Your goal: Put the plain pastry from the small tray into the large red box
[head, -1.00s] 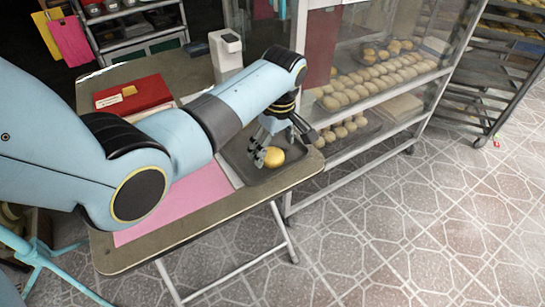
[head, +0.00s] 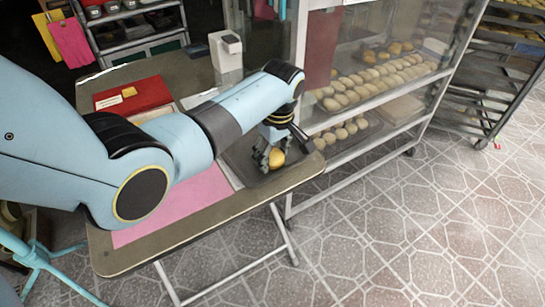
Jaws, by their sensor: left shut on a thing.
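The plain pastry (head: 277,158) is a small golden bun at the small dark tray (head: 246,171) on the right end of the table. My left gripper (head: 269,162) points down over the tray and is shut on the pastry, with its fingers partly covering it. I cannot tell whether the pastry still touches the tray. The large red box (head: 133,96) lies on the table's left back part, behind my left arm, with a small yellowish patch on its top. My right gripper is not in view.
A pink sheet (head: 178,205) covers the front of the folding table (head: 130,254). A white device (head: 226,52) stands at the table's back. A glass display rack (head: 365,98) of several buns stands close to the right.

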